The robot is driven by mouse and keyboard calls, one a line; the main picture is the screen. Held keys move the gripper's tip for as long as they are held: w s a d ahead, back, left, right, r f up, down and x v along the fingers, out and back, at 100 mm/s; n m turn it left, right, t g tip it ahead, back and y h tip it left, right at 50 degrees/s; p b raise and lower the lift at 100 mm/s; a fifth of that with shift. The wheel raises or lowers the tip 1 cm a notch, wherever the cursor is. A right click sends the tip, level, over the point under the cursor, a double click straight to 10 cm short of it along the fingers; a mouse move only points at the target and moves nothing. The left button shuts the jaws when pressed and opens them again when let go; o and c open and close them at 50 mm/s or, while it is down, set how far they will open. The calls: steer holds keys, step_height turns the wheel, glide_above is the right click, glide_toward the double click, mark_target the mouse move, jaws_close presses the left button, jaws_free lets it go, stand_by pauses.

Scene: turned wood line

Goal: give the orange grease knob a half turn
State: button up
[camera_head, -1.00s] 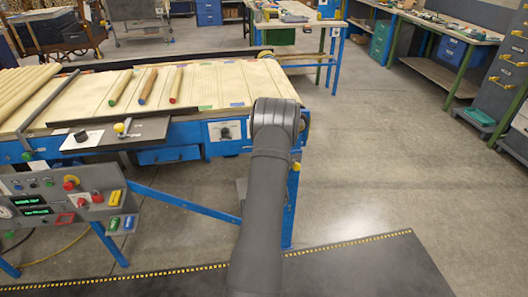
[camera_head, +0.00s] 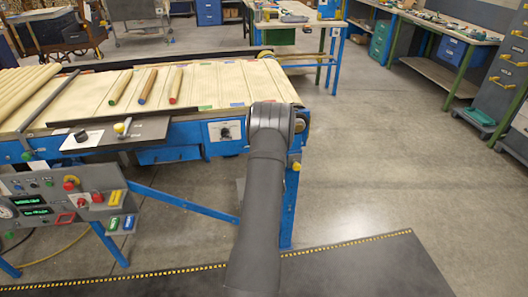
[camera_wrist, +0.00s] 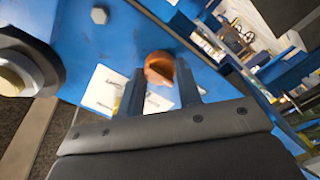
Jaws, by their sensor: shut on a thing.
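The orange grease knob (camera_wrist: 158,67) shows in the wrist view, on a blue machine face. My gripper (camera_wrist: 160,73) has one dark finger on each side of the knob and is shut on it. The fingers and the wrist housing hide part of the knob. A white label (camera_wrist: 104,90) with print lies behind and beside the left finger, partly covered. In the head view my own arm blocks the sight of the knob and the gripper.
A large bolt head (camera_wrist: 18,73) sticks out at the left of the wrist view. In the head view the blue-framed conveyor (camera_head: 218,82) carries several wooden rods. A control panel (camera_head: 68,208) stands at lower left. The floor (camera_head: 372,165) to the right is clear.

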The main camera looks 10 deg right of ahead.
steer(key=shift+m, duration=17.3)
